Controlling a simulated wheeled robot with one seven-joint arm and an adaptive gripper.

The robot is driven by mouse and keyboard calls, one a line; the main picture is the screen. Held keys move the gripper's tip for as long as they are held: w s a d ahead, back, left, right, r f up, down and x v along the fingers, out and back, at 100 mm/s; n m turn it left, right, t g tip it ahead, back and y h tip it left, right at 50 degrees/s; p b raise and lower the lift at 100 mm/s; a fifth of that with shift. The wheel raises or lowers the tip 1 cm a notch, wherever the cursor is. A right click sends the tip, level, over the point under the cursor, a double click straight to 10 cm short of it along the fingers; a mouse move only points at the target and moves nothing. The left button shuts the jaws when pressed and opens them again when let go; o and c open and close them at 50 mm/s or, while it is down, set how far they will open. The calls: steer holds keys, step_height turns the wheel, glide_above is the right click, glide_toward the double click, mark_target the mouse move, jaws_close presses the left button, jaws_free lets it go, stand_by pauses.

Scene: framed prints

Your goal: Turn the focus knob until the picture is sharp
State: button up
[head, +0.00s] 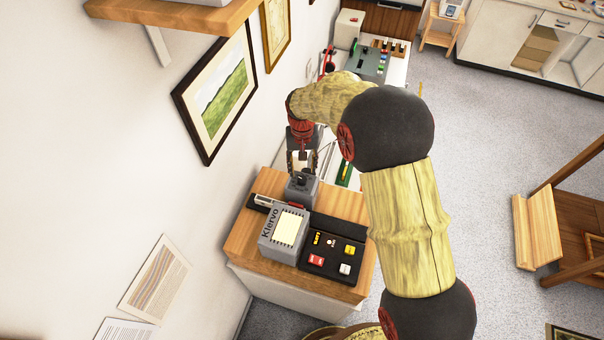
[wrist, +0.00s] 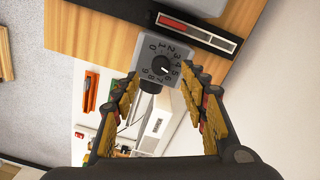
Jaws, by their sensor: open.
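The focus knob (wrist: 160,66) is a small dark knob on the face of a grey box (head: 301,188). Numbers ring it, and its pale mark points to the right and slightly down, near the 5; the exact reading is too small to be sure. My gripper (wrist: 163,77) is open, with one finger on each side of the knob's box in the wrist view and nothing visibly held. In the head view my gripper (head: 302,168) is just above the grey box. Contact cannot be told. The grey Klervo device (head: 268,242) has a pale yellow screen (head: 287,229) with no clear picture on it.
A black panel (head: 334,248) with several coloured buttons lies beside the device on the wooden-topped cabinet (head: 340,203). A black strip with a red slider (wrist: 190,27) lies near the knob box. The wall with a framed print (head: 217,95) is close at left.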

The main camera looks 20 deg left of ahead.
mark_target(302, 179)
steer(key=shift+w+a+r, duration=0.15)
steer(key=shift+w+r, duration=0.05)
steer(key=shift+w, duration=0.05)
steer(key=shift+s+f+m, duration=0.1)
steer(key=shift+f+m, duration=0.05)
steer(key=shift+m, duration=0.15)
step_height(302, 179, down, 7)
steer(key=shift+f+p, duration=0.15)
steer(key=shift+p, duration=0.95)
steer(key=shift+c, duration=0.8)
jaws_close()
